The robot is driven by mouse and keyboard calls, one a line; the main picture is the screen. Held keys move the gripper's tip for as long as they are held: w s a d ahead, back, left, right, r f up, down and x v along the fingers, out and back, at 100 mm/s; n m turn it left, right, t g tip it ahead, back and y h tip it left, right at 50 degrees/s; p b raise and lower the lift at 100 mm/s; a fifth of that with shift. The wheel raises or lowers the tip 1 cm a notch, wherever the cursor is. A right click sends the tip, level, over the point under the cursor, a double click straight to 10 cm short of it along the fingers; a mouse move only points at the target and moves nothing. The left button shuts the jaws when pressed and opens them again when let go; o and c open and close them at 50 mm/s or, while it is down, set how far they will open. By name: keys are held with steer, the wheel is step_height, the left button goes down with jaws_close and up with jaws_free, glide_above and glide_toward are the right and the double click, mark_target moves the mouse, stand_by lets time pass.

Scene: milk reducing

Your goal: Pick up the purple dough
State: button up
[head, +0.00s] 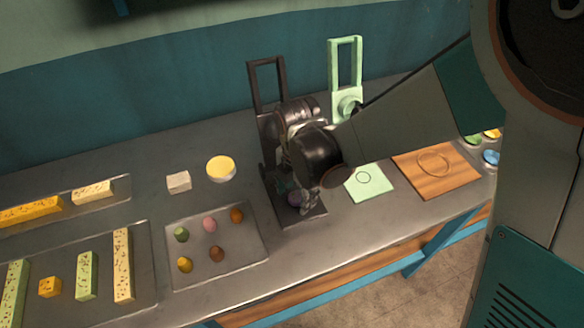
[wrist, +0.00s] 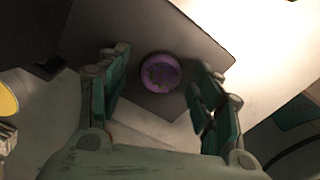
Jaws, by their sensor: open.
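In the head view my gripper (head: 300,200) is over the base of the black press (head: 252,85), and only a small bit of the purple dough (head: 294,198) shows behind the fingers. My gripper holds nothing.
A tray (head: 255,240) with several coloured dough balls is left of the press. A light green press (head: 332,75) stands behind my arm. A green board (head: 382,185) and a wooden board (head: 460,185) are to the right. A yellow round (head: 221,167) and pale block (head: 178,182) sit behind the tray.

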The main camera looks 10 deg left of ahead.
steer(key=shift+r, duration=0.1)
steer(key=c, duration=1)
steer(key=shift+o, duration=0.2)
